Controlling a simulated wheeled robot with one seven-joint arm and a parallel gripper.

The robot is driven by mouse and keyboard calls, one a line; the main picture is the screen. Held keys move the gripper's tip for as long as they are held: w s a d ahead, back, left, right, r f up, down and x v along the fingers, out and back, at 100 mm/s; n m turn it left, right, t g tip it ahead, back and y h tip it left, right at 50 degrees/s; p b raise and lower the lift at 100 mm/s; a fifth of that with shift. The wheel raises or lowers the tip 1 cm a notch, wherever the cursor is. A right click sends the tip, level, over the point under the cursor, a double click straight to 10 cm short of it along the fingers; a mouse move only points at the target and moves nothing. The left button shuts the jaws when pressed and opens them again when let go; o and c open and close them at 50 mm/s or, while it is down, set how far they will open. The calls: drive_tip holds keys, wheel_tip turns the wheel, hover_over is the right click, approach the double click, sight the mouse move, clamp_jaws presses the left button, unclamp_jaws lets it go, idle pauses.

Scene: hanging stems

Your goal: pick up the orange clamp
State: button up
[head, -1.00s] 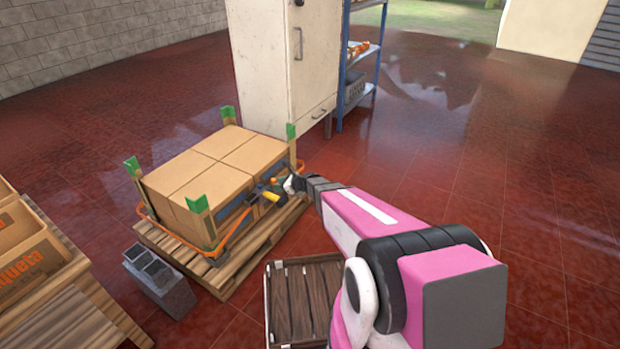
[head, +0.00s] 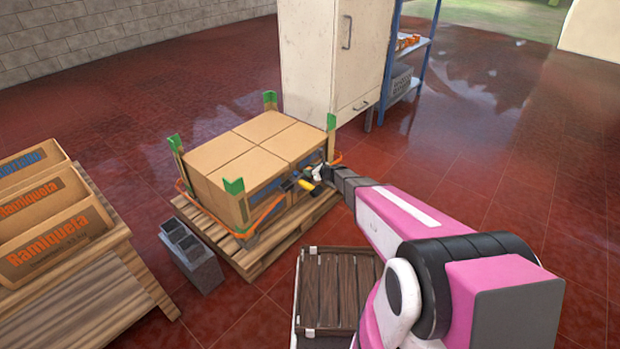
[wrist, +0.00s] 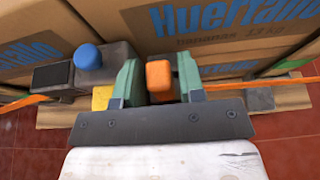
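The orange clamp (wrist: 160,76) sits between the two green fingers of my gripper (wrist: 160,82) in the wrist view, nearly filling the gap. I cannot tell whether both fingers press on it. Its lower part is hidden behind the dark gripper plate. In the head view my gripper (head: 316,178) is at the front right corner of the box stack, and the clamp is too small to make out there.
A grey device with a blue knob (wrist: 88,56) and a yellow part is close left of the fingers. Orange strap (wrist: 257,83) runs around the cartons (head: 245,160) on a pallet (head: 262,262). A dark wooden crate (head: 337,290) and concrete block (head: 192,262) stand nearby.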

drive_tip(key=shift+x, duration=1.05)
clamp_jaws()
